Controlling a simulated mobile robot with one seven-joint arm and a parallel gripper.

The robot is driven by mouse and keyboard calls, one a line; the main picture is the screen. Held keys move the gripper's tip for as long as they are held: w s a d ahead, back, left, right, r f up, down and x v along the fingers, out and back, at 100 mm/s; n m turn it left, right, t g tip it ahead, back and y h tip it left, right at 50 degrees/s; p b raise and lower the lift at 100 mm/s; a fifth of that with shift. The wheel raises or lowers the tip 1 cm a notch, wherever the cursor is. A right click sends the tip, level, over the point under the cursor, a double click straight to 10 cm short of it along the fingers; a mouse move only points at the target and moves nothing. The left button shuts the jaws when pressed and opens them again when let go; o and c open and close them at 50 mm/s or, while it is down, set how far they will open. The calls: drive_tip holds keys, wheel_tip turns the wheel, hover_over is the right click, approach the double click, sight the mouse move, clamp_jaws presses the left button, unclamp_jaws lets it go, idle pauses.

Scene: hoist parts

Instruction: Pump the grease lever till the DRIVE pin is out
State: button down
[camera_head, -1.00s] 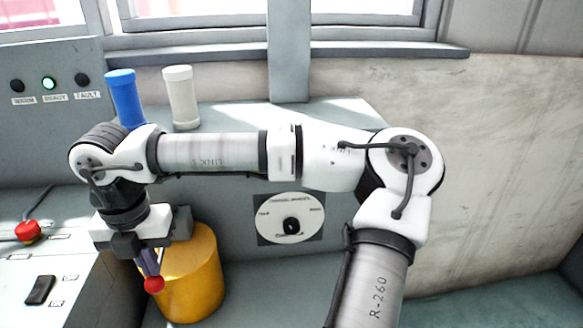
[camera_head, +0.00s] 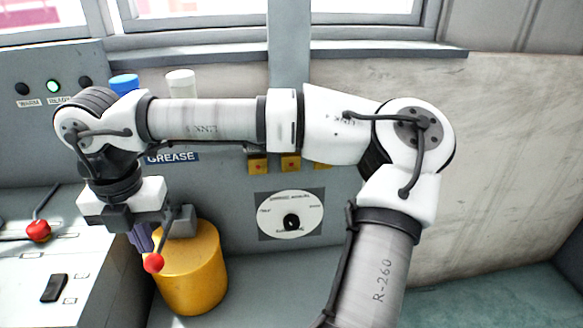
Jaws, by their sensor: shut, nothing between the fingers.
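The grease lever ends in a red ball knob (camera_head: 153,263) in the head view. Its thin rod runs up to a grey block on top of the yellow grease pot (camera_head: 192,280). A GREASE label (camera_head: 172,157) shows on the panel behind, partly under my arm. My gripper (camera_head: 142,240) points down just above and left of the knob; its fingers are shut and empty. I cannot tell whether they touch the lever. Three yellow blocks (camera_head: 290,164) sit on the panel below my arm, their tops partly hidden. I cannot read which is DRIVE or see its pin's state.
A round dial plate (camera_head: 290,215) is on the panel right of the pot. At left, a console carries a red-knobbed lever (camera_head: 38,231) and a black switch (camera_head: 54,288). A lit green lamp (camera_head: 53,86) glows. Blue (camera_head: 124,83) and cream (camera_head: 181,82) cylinders stand behind my arm.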

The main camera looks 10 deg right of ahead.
sight(159, 267)
drive_tip(key=shift+f, duration=0.1)
drive_tip(key=shift+w+f+b, duration=0.2)
drive_tip(key=shift+f+b, duration=1.75)
drive_tip(key=shift+f, duration=0.15)
drive_tip(key=shift+w+f+b, duration=0.2)
drive_tip(key=shift+f+b, duration=1.75)
drive_tip(key=shift+f, duration=0.1)
drive_tip(key=shift+s+r+p, duration=0.2)
drive_tip(key=shift+r+p, duration=1.2)
drive_tip(key=shift+r, duration=0.75)
drive_tip(key=shift+s+r+p, duration=0.2)
drive_tip(key=shift+r+p, duration=1.15)
drive_tip(key=shift+r, duration=0.8)
wheel_tip(159, 267, up, 6)
drive_tip(key=p, duration=0.3)
drive_tip(key=shift+p, duration=0.35)
